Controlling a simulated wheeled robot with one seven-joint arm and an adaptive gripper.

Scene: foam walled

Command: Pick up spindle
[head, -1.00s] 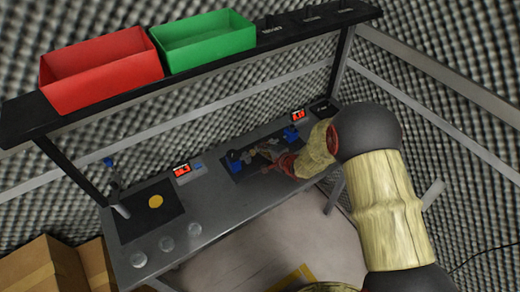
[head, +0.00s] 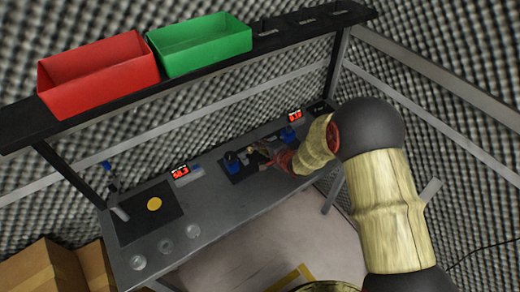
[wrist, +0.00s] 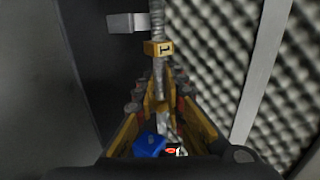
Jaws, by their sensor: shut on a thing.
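The spindle (wrist: 157,22) appears in the wrist view as a grey, ridged metal rod with a yellow block marked with a dark sign. It runs from the top edge down between the fingertips of my gripper (wrist: 160,98). The gripper's yellow and dark fingers are closed in on the rod, and its lower part shows between them. In the head view my gripper (head: 268,154) is over the dark mat (head: 238,173) on the bench's right part. The spindle is too small to make out clearly there, and my arm hides part of that area.
Glass jars (head: 165,245) stand along the bench's front left. A shelf above holds a red bin (head: 98,75) and a green bin (head: 200,45).

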